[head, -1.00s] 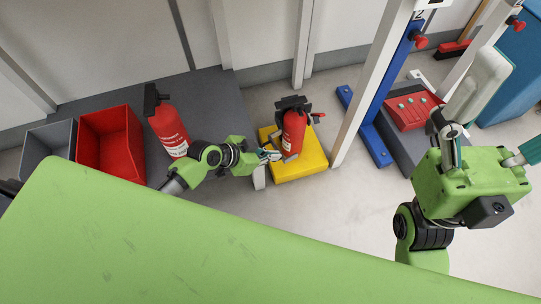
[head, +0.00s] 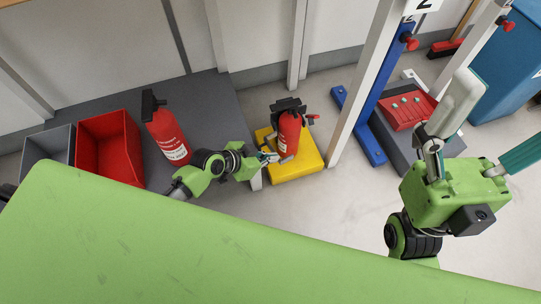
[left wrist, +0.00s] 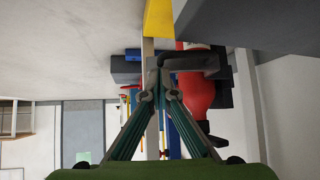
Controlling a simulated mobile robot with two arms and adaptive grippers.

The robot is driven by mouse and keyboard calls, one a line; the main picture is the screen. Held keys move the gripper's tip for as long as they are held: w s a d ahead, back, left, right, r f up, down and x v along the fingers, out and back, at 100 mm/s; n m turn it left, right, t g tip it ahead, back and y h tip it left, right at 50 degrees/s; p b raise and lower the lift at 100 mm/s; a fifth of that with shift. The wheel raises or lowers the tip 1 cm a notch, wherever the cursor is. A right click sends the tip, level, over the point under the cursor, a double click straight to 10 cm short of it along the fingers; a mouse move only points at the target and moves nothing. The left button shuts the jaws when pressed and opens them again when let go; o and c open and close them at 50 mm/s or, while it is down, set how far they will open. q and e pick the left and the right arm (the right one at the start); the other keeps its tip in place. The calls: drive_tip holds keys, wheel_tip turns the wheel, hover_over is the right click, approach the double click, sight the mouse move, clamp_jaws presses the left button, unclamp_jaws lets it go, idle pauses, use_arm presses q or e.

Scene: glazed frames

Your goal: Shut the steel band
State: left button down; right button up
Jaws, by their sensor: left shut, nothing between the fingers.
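A red fire extinguisher (head: 289,132) with a black head stands on a yellow block (head: 297,172) in the head view. It also shows in the left wrist view (left wrist: 199,97), right of the fingers. My left gripper (head: 271,157) is shut and empty, with its tips close beside the lower left of this extinguisher; I cannot tell whether they touch. The fingertips meet near a dark grey bar in the left wrist view (left wrist: 160,66). I cannot clearly make out the steel band at this size. My right gripper (head: 500,112) is open and empty, its fingers spread wide at the right.
A second extinguisher (head: 168,138) stands on the dark grey platform (head: 222,110), beside a red bin (head: 112,130) and a grey bin (head: 48,143). A white post (head: 362,95) and blue stand (head: 370,140) rise right of the yellow block. Bare floor lies in front.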

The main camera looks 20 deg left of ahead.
use_arm(q)
drive_tip(key=shift+d+p, duration=0.2)
drive_tip(key=shift+p, duration=0.1)
drive_tip(key=shift+d+n+y+p, duration=0.35)
drive_tip(key=shift+n+p, duration=0.15)
drive_tip(key=shift+p, duration=0.2)
